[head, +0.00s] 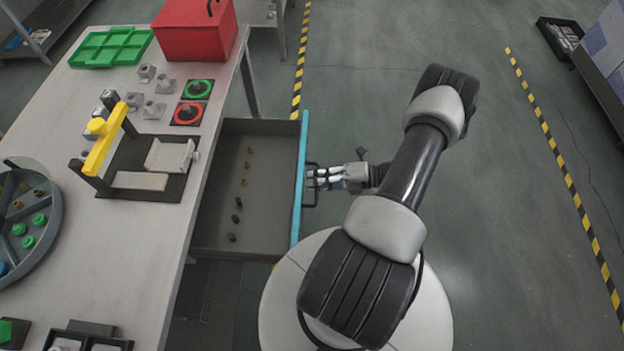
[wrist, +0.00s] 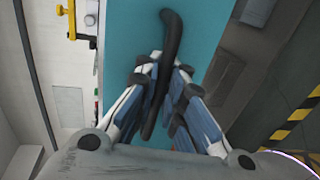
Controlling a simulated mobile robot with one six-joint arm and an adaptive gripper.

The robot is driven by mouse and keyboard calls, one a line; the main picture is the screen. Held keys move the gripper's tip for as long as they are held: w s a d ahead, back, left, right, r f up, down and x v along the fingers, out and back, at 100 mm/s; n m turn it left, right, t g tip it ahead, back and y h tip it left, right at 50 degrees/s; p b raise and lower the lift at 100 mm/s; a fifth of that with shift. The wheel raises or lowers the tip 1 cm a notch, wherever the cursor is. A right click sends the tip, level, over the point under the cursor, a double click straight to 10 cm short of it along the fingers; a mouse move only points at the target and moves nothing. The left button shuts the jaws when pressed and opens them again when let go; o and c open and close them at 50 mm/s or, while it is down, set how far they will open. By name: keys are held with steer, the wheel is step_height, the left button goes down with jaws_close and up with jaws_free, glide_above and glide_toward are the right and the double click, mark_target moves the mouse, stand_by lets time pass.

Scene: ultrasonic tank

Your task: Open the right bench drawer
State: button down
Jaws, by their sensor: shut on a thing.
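The bench drawer (head: 225,222) is pulled out from the bench side, with its inside open to view. Its blue front (head: 299,182) faces right in the head view and carries a dark bar handle (head: 312,195). Several small brown and dark pieces lie in a row on the drawer floor. My gripper (head: 316,178) reaches the handle from the right and is shut on it. In the wrist view the fingers (wrist: 160,90) close around the black handle (wrist: 172,35) against the blue front (wrist: 128,40). The fingers hide part of the handle.
The bench top (head: 150,225) holds a red box (head: 195,30), a green tray (head: 110,47), a yellow-handled fixture (head: 103,150), red and green ring buttons and a round tray (head: 50,235). Open floor (head: 350,90) lies right of the drawer, with striped tape lines.

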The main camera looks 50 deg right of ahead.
steer(key=shift+s+d+r, duration=0.1)
steer(key=shift+s+d, duration=0.2)
steer(key=c, duration=1.7)
jaws_free()
steer(key=v, duration=1.2)
